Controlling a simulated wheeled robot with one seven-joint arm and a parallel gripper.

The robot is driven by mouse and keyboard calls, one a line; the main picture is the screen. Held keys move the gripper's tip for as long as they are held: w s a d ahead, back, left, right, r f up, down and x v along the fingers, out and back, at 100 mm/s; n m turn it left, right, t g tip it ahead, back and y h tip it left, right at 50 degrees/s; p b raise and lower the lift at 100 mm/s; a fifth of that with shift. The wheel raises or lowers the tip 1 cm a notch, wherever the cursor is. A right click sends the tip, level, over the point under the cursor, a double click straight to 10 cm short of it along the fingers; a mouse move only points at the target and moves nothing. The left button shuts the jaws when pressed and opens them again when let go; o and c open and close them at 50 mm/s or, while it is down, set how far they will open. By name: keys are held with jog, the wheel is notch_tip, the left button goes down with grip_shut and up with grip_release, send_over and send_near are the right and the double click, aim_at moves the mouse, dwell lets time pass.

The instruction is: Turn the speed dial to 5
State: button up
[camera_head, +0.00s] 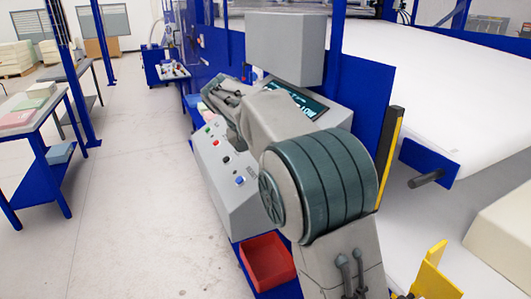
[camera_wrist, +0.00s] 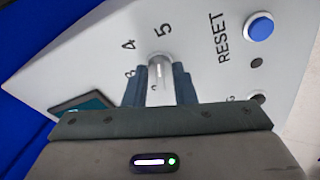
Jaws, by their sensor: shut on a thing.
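The speed dial (camera_wrist: 159,72) is a small pale grey knob with a light mark, seen in the wrist view on the sloped console panel. The printed numbers 3, 4 and 5 show around it; the 5 is just beyond it at the top. The light mark runs roughly up the picture, toward the side of the 5. My gripper (camera_wrist: 160,80) has its two dark fingers on either side of the knob, shut on it. In the head view my gripper (camera_head: 222,95) is over the console (camera_head: 243,205), and my arm hides the dial.
A blue RESET button (camera_wrist: 258,28) is beside the dial in the wrist view. A red bin (camera_head: 267,260) is below. Open floor lies left.

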jog(key=shift+a+m+b, duration=0.1)
jog(key=shift+m+b, duration=0.25)
jog(key=shift+m, duration=0.65)
jog(key=o, duration=0.7)
jog(key=shift+c, duration=0.2)
jog(key=p+v, duration=0.1)
jog(key=v, duration=1.2)
jog(key=shift+s+a+r, duration=0.15)
jog(key=shift+a+r, duration=0.05)
jog(key=shift+a, duration=0.2)
